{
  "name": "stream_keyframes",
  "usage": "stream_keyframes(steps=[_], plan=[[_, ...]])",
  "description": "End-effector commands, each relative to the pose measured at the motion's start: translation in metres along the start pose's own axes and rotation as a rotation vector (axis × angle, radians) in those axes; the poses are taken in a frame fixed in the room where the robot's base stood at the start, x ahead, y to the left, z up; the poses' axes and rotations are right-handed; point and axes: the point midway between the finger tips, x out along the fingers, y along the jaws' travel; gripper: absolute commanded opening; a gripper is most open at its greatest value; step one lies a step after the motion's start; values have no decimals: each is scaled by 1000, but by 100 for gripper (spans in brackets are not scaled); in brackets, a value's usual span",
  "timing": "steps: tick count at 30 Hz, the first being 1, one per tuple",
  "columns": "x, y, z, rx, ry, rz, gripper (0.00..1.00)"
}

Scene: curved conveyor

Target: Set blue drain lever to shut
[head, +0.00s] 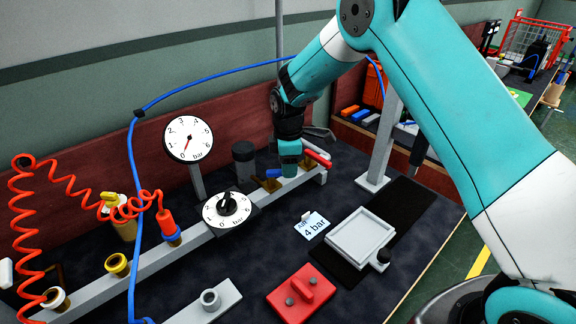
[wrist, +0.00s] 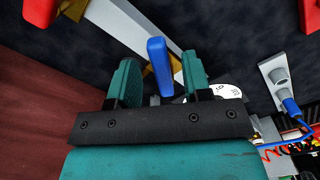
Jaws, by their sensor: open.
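The blue drain lever (wrist: 160,65) shows in the wrist view as an upright blue bar between my gripper's two teal fingers. In the head view only a little blue of it (head: 272,173) shows beside the fingers, on the grey rail near its far end; the rest is hidden. My gripper (wrist: 161,72) is open, with a finger on each side of the lever. A gap shows on the left; the right finger is closer, and I cannot tell whether it touches. In the head view my gripper (head: 289,160) points down over the rail.
A red lever (head: 316,158) is close by on the rail's far end. A dial knob (head: 228,208) and a pressure gauge (head: 188,139) stand to the left. A dark cylinder (head: 244,160) is behind. A blue hose (head: 190,92) arches behind the arm. A white tray (head: 360,237) lies front right.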

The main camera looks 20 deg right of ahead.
Motion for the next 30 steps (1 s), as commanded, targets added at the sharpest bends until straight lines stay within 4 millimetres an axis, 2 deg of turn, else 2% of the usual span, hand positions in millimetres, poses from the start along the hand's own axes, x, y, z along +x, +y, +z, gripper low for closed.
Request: stream_keyframes(steps=[4, 12, 13, 18, 19, 26, 30], plan=[[9, 0, 0, 0, 0, 0, 45], [11, 0, 0, 0, 0, 1, 45], [11, 0, 0, 0, 0, 1, 42], [11, 0, 0, 0, 0, 1, 3], [11, 0, 0, 0, 0, 1, 0], [10, 0, 2, 8, 0, 0, 0], [10, 1, 14, 52, 1, 0, 0]])
